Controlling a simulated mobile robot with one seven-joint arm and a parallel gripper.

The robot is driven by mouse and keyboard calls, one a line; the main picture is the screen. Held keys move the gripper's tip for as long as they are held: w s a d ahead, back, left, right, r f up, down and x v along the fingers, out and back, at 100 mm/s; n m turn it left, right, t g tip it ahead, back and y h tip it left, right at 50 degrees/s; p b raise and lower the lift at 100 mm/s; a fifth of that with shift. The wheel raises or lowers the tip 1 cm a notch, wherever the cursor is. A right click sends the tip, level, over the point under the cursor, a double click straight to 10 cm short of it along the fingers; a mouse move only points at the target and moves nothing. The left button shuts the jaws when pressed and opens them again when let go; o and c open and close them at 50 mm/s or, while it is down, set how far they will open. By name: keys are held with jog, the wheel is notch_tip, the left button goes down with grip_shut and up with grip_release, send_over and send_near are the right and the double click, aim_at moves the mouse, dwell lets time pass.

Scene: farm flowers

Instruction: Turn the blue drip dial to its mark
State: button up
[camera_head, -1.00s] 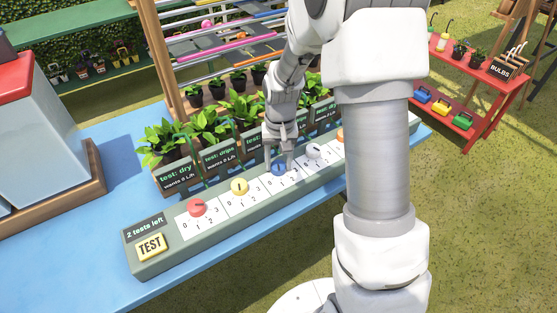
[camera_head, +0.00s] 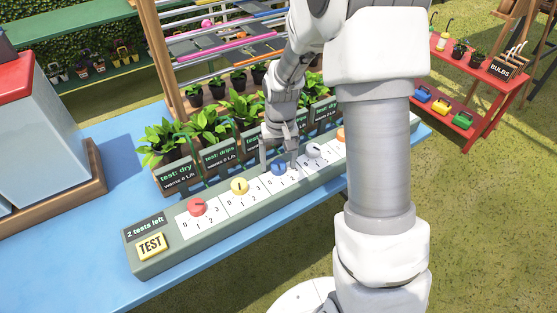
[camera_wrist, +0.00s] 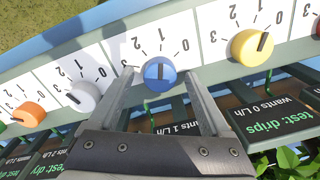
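The blue drip dial (camera_head: 279,168) is on the grey-green panel (camera_head: 160,262), third from the left in the head view. In the wrist view the blue dial (camera_wrist: 159,74) shows a dark pointer line running up toward the 1 on its white scale. A tag partly seen below it reads "wants 1 L/h". My gripper (camera_head: 279,160) is open over the dial. In the wrist view its fingertips (camera_wrist: 160,76) lie on either side of the dial, with visible gaps to it.
A yellow dial (camera_head: 239,186) and a red dial (camera_head: 197,207) are to the left; a white dial (camera_head: 314,150) is to the right. The yellow TEST button (camera_head: 151,246) is at the panel's left end, under a "2 tests left" sign. Potted plants (camera_head: 210,127) stand close behind the panel.

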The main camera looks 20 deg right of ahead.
aim_at(280, 164)
jog(key=shift+r, duration=0.1)
notch_tip(280, 164, up, 17)
jog(key=p, duration=0.3)
jog(key=shift+d+r, duration=0.15)
jog(key=shift+d, duration=0.05)
dwell(0.4)
jog(key=s+r+t+p, duration=0.2)
jog(key=s+r, duration=0.4)
jog(key=s, duration=0.4)
jog(key=s+r+n+t+p, duration=0.1)
jog(key=s+r+t+p, duration=0.1)
jog(key=s+r, duration=0.5)
jog(key=s+t, duration=0.1)
jog(key=s, duration=0.2)
jog(key=shift+s+a+r+t, duration=0.2)
jog(key=shift+s+t, duration=0.1)
jog(key=shift+s, duration=0.1)
jog(key=shift+d, duration=0.15)
dwell(0.3)
